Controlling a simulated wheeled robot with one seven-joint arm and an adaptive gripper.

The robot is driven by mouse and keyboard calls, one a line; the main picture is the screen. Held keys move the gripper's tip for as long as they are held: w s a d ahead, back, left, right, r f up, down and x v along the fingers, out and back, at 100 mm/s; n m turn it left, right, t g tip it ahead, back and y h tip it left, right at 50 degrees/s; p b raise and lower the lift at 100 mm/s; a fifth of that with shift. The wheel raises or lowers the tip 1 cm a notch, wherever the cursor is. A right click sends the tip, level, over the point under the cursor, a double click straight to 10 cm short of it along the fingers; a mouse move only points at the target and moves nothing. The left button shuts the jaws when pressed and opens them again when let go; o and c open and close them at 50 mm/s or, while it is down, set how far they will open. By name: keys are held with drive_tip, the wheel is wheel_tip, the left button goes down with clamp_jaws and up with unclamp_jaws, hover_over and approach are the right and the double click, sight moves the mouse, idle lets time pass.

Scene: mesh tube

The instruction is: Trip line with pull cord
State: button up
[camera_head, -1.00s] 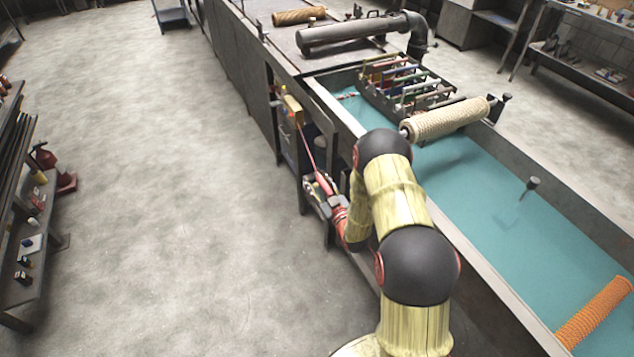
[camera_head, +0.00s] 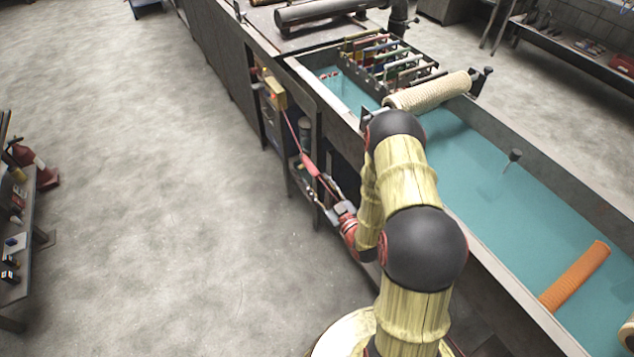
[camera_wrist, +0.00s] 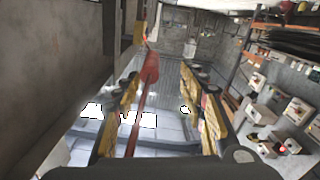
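The pull cord is a thin red line (camera_head: 291,127) running down from a yellow switch box (camera_head: 274,91) on the side of the long machine. A thicker red piece (camera_head: 309,164) sits on the cord near my gripper (camera_head: 322,184). In the wrist view, the thick red piece (camera_wrist: 150,67) and the cord below it (camera_wrist: 138,118) lie between the two fingers of my gripper (camera_wrist: 160,78). The fingers are apart, with visible gaps on both sides of the cord. Whether the cord touches anything nearer the palm is hard to see.
The long tank of teal liquid (camera_head: 480,165) is right of my arm. A beige mesh roll (camera_head: 428,91) lies across its rim and an orange mesh tube (camera_head: 574,275) lies at its lower right. The tank's side panels are close to my gripper. The floor (camera_head: 180,200) at left is clear.

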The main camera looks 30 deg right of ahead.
drive_tip(key=shift+s, duration=0.15)
drive_tip(key=s, duration=0.8)
drive_tip(key=shift+s+d, duration=0.15)
drive_tip(key=shift+s, duration=0.2)
idle(0.5)
idle(0.4)
drive_tip(key=shift+f, duration=0.1)
